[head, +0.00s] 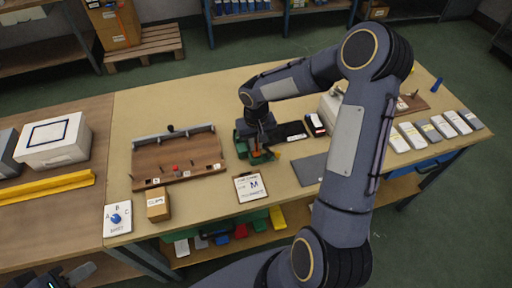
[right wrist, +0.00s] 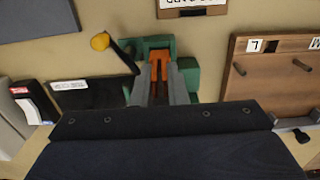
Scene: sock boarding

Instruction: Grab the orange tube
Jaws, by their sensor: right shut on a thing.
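The orange tube (right wrist: 160,58) stands in a green holder (right wrist: 188,72) in the right wrist view. My right gripper (right wrist: 159,72) is shut on the tube, with one grey finger on each side of it. The tube's lower part is hidden by the fingers. In the head view my right gripper (head: 258,149) is at the green holder (head: 241,134) in the middle of the table, and the tube is mostly hidden there. My left gripper (head: 64,278) shows only partly at the bottom left edge, away from the tube.
A black lever with a yellow knob (right wrist: 100,41) stands close beside the holder. A wooden board with pegs (head: 178,158) is to the left, a clipboard card (head: 250,187) in front. A black tray (head: 291,131) and a red-white-black box (head: 316,125) are to the right.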

